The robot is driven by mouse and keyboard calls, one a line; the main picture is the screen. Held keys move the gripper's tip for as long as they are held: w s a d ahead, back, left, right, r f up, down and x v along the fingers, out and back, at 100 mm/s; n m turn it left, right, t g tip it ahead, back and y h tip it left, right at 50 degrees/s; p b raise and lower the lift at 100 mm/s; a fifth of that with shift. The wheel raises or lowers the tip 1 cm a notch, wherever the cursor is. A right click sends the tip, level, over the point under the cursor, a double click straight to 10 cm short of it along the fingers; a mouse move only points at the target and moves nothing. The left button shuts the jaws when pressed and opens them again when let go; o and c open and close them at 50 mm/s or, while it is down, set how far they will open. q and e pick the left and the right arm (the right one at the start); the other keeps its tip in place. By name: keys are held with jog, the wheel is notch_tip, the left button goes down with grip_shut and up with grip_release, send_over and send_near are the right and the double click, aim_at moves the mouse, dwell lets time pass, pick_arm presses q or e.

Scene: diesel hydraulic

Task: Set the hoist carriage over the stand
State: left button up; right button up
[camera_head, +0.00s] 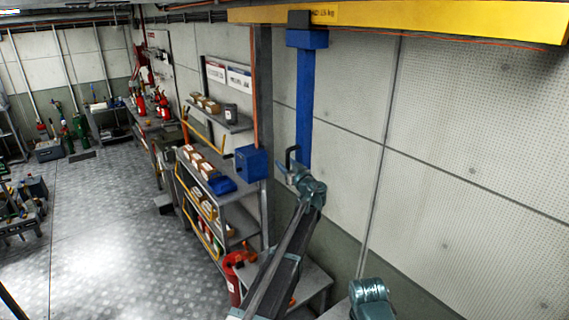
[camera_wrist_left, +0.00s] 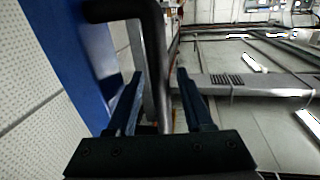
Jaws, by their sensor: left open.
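The hoist carriage (camera_head: 306,38) is a blue block under the yellow beam (camera_head: 420,22), near the beam's left end in the head view. A long blue bar (camera_head: 304,105) hangs down from it, with a dark bent handle (camera_head: 290,155) on its lower left side. My left gripper (camera_head: 288,172) is at the handle. In the left wrist view the dark handle (camera_wrist_left: 153,35) runs down between the two fingers of my open gripper (camera_wrist_left: 160,76), with gaps visible at its sides. The blue bar (camera_wrist_left: 75,60) is left of the fingers. I cannot tell which object is the stand.
Grey shelving (camera_head: 215,205) with boxes and a blue box (camera_head: 251,162) stand left of my gripper. A red extinguisher (camera_head: 234,280) is below. A dark rack with items (camera_head: 28,205) is at far left. The metal floor (camera_head: 100,230) between is clear.

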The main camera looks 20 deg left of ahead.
pick_arm(q)
jog(key=shift+w+a, duration=0.4)
jog(key=shift+w, duration=0.05)
jog(key=shift+c, duration=0.4)
grip_shut()
dwell(0.8)
jog(key=shift+a, duration=0.1)
